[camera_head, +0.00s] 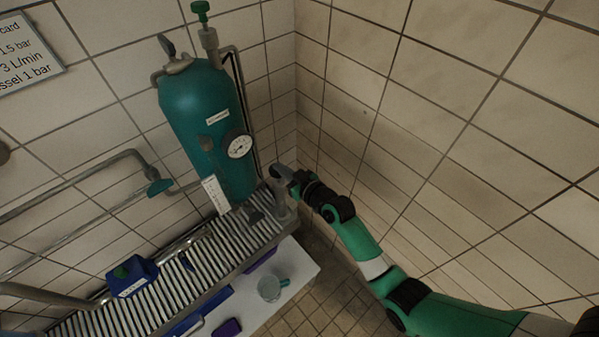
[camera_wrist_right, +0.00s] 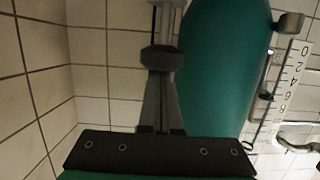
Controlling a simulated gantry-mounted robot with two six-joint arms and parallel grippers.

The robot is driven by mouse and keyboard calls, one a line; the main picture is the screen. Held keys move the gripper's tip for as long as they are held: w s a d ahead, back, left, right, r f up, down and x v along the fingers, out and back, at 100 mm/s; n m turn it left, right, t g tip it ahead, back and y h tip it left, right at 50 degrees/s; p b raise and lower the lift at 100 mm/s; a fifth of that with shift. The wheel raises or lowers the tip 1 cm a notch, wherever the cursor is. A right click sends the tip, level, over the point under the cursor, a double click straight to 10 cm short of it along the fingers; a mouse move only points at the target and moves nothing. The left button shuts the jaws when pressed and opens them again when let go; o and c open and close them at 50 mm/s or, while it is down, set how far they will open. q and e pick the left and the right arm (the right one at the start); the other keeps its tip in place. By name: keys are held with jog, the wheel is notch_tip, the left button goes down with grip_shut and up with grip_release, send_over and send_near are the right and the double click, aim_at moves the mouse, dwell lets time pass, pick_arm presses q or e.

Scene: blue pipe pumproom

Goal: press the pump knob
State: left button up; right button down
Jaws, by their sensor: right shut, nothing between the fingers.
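A blue box (camera_head: 143,283) with a pale label sits on the slatted rack at the lower left of the head view. My right gripper (camera_head: 281,173) is shut and empty, just right of the teal tank (camera_head: 205,130), far to the right of the blue box. In the right wrist view the shut fingers (camera_wrist_right: 161,60) lie in front of the tank's left side (camera_wrist_right: 225,70); touching cannot be told. The knob is outside that view. My left gripper does not show.
The tank carries a round gauge (camera_head: 239,146) and a green-topped valve (camera_head: 201,10). A white scale (camera_head: 215,195) stands beside it. Grey pipes with a teal valve (camera_head: 158,187) run along the left wall. A clear mug (camera_head: 270,288) stands on the white shelf below. Tiled walls close the corner.

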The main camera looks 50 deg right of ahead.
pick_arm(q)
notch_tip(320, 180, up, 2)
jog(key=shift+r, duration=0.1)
pick_arm(e)
jog(key=v, duration=1)
jog(key=shift+r, duration=0.25)
dwell(0.8)
pick_arm(q)
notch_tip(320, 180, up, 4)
jog(key=p, duration=0.4)
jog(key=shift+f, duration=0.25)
pick_arm(e)
jog(key=r, duration=0.6)
jog(key=shift+s+d, duration=0.1)
jog(key=shift+s, duration=0.1)
jog(key=b+x, duration=0.1)
jog(key=x, duration=0.9)
jog(key=shift+w+f, duration=0.2)
pick_arm(q)
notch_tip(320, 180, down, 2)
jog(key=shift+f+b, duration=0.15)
jog(key=shift+b, duration=0.5)
pick_arm(e)
jog(key=f, duration=0.3)
jog(key=shift+s+f, duration=0.2)
jog(key=shift+f, duration=0.15)
